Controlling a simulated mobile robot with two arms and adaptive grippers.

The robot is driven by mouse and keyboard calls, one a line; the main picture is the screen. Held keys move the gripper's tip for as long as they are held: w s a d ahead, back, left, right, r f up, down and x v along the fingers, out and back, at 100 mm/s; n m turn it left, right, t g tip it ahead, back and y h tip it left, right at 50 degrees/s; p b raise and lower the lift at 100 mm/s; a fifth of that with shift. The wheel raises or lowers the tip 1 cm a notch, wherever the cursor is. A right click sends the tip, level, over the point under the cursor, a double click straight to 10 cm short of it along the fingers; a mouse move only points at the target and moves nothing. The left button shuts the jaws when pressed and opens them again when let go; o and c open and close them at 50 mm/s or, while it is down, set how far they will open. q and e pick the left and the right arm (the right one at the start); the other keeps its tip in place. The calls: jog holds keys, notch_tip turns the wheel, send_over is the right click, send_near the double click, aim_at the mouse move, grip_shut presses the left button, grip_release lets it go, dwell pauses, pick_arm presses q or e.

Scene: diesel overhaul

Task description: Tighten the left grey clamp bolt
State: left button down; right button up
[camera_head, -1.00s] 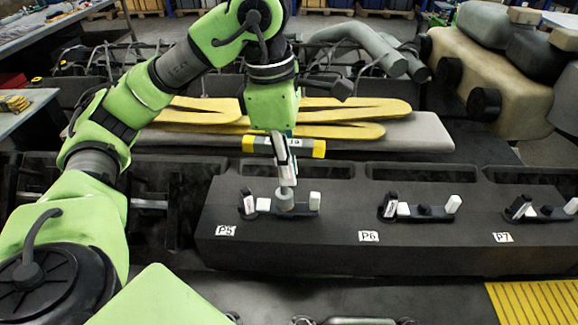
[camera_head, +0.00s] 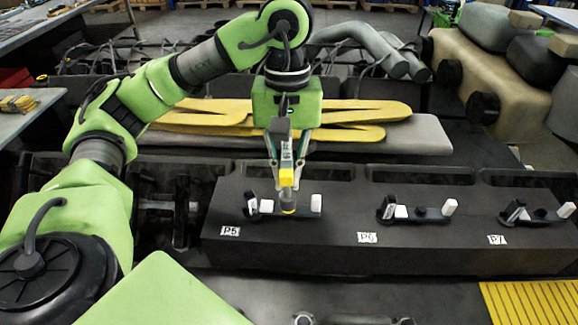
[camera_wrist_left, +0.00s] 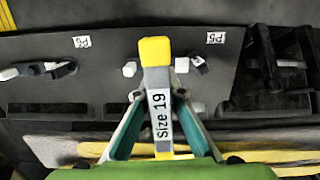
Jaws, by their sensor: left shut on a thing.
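My left gripper (camera_head: 287,160) is shut on a tool (camera_wrist_left: 157,100) labelled "Size 19" with yellow ends. In the head view the tool's near yellow end (camera_head: 289,177) points toward the camera above the P5 clamp (camera_head: 316,206). A grey cylindrical part (camera_head: 289,208) shows just below that end, in the middle of the P5 clamp. I cannot tell whether it belongs to the tool or is the clamp bolt. In the left wrist view the yellow end covers the middle of the clamp, so the bolt is hidden there. My right gripper is not in view.
The P6 clamp (camera_head: 421,211) and P7 clamp (camera_head: 539,213) stand to the right on the same black block (camera_head: 340,250). Yellow flat parts (camera_head: 365,112) lie behind on a grey pad (camera_head: 420,137). A yellow ridged mat (camera_head: 530,300) is at front right.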

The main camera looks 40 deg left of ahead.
pick_arm(q)
jog(key=m, duration=0.3)
jog(key=shift+s+m, duration=0.1)
jog(key=shift+m, duration=0.3)
jog(key=shift+p, duration=0.3)
